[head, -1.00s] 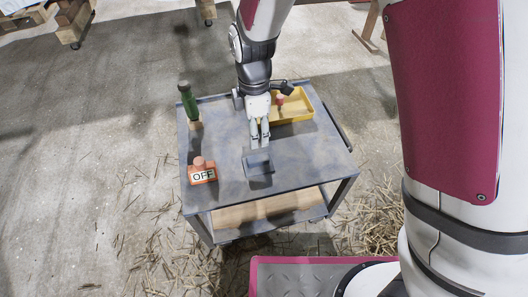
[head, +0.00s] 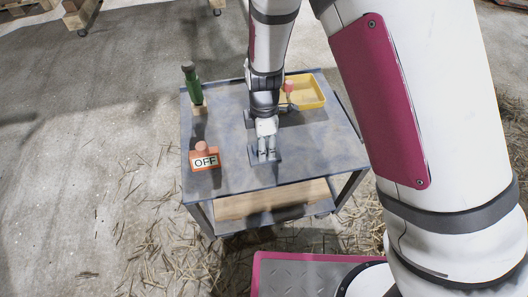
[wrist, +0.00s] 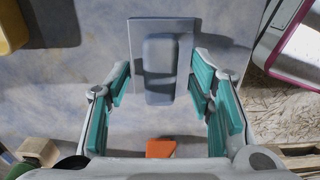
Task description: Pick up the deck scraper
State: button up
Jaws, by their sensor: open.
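The deck scraper appears to be the flat grey plate with a rounded block-like grip (wrist: 160,72) standing up from it. It lies on the blue-grey table top (head: 226,130); its right edge shows beside my fingers in the head view (head: 279,154). My gripper (head: 267,157) is over it, pointing down. In the wrist view my gripper (wrist: 160,86) is open, with one teal-padded finger on each side of the grip. No contact shows, and I cannot tell the exact height of the fingertips. My fingers hide part of the plate in the head view.
An orange block marked OFF (head: 205,159) stands left of my gripper. A yellow tray (head: 308,92) holding a red-ended item is at the back right. The front right of the table is clear.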

jog(key=shift+f, duration=0.2)
grip_shut()
jog(key=shift+r+p, duration=0.3)
jog(key=shift+r, duration=0.25)
jog(key=r, duration=0.1)
jog(key=r+p, duration=0.1)
jog(key=r, duration=0.1)
jog(key=shift+s, duration=0.2)
jog(key=s+p, duration=0.3)
jog(key=s, duration=1.2)
jog(key=shift+s+r, duration=0.3)
jog(key=shift+r, duration=0.15)
